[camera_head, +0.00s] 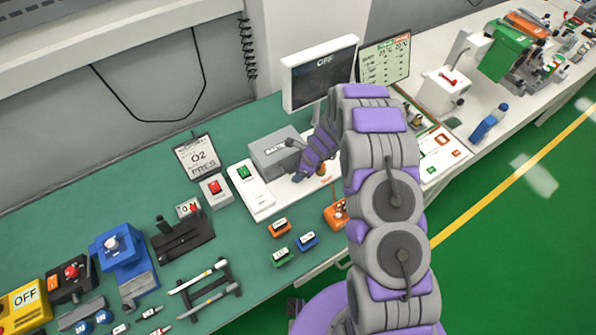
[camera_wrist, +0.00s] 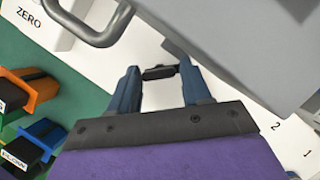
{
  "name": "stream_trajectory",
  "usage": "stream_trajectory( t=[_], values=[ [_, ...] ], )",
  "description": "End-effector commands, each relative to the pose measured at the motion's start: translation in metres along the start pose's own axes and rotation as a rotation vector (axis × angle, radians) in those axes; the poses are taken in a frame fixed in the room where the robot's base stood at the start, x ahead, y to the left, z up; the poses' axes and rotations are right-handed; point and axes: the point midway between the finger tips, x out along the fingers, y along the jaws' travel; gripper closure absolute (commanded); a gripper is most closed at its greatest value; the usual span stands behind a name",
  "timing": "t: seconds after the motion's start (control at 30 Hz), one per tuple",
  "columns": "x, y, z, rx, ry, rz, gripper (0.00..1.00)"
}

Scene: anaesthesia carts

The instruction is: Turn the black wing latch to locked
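The black wing latch (camera_wrist: 158,72) shows in the wrist view as a small dark bar, lying roughly crosswise over a white surface. My gripper (camera_wrist: 160,80) has its two blue fingers spread, one to each side of the latch. The latch's ends appear close to the fingers; I cannot tell whether they touch. In the head view my gripper (camera_head: 300,170) is small at the front of a grey box (camera_head: 275,150), with my arm coming from the right. The latch cannot be made out there.
The grey box and its handle (camera_wrist: 95,35) stand close above my fingers in the wrist view. A white ZERO unit (camera_head: 250,188) is left of the box. Orange, green and blue blocks (camera_head: 280,228) lie in front. A monitor (camera_head: 320,72) stands behind.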

Motion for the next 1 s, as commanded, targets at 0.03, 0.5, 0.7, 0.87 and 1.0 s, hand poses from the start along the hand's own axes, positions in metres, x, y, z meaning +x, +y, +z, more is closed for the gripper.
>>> stream_trajectory(
  t=[0.03, 0.5, 0.7, 0.87, 1.0],
  values=[
    [0.0, 0.0, 0.0, 0.0, 0.0, 0.0, 0.49],
    [-0.013, 0.001, 0.002, 0.0, 0.001, 0.001, 0.49],
    [-0.049, 0.0, 0.002, -0.001, -0.001, -0.002, 0.49],
    [-0.081, -0.002, 0.001, 0.0, 0.0, -0.007, 0.49],
    [-0.109, -0.001, 0.001, 0.0, 0.001, -0.002, 0.49]
  ],
)
